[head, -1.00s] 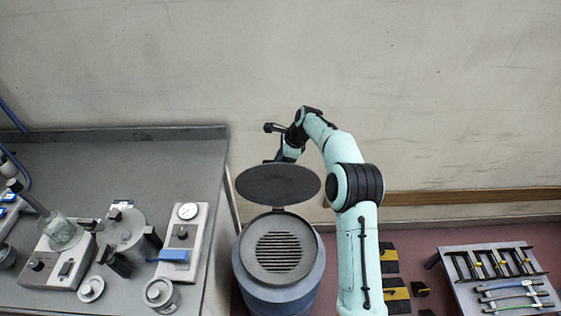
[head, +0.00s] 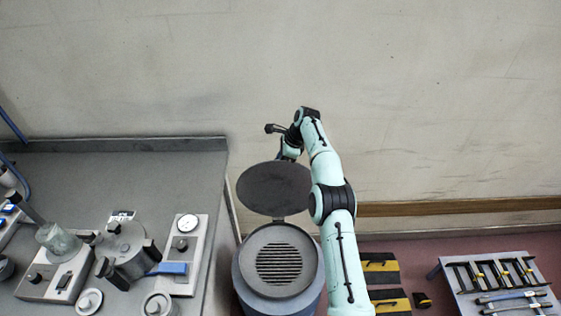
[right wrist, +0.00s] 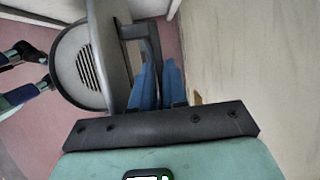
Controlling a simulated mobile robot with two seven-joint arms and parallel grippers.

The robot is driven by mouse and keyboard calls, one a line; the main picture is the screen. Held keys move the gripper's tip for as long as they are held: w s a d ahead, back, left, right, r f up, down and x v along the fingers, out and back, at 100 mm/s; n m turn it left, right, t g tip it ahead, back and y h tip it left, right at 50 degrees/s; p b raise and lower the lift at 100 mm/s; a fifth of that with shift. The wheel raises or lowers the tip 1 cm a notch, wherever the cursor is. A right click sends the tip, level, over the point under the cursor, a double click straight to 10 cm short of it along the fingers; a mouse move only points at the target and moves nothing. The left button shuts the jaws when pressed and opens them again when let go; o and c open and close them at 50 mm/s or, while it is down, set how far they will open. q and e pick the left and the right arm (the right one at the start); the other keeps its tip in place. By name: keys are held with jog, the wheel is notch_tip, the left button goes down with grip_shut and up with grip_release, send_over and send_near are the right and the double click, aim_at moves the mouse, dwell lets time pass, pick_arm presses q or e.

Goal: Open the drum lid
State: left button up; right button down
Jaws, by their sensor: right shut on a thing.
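The drum (head: 244,288) is blue-grey with a slotted grille in its round top. Its dark round lid (head: 275,188) stands raised at the back edge, hinged there and tilted up, its flat inner face toward the head camera. My right gripper (head: 288,152) is behind the lid, its fingertips hidden there. In the right wrist view, my blue right fingers (right wrist: 157,82) are shut on the dark lid handle (right wrist: 153,45). The lid (right wrist: 113,55) shows there nearly edge-on, beside the open drum top (right wrist: 62,65). My left gripper is not in view.
A grey bench (head: 140,180) with a lidded pot (head: 128,245), a gauge box (head: 187,230) and other lab gear stands left of the drum. The wall is close behind. Yellow-black blocks (head: 380,270) and a tool table (head: 465,300) are at the right.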

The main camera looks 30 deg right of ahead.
jog(key=shift+f, duration=0.1)
jog(key=c, duration=1.2)
grip_release()
jog(key=shift+d, duration=0.1)
jog(key=shift+s+d+r, duration=0.1)
jog(key=shift+d+r, duration=0.05)
jog(key=shift+r, duration=0.4)
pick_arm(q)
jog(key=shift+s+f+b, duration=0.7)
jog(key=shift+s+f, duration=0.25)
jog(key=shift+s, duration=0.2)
pick_arm(e)
jog(key=s+d+r, duration=0.3)
jog(key=s+d, duration=0.6)
jog(key=shift+s+d+r, duration=0.25)
jog(key=shift+s+d, duration=0.05)
jog(key=shift+d, duration=0.05)
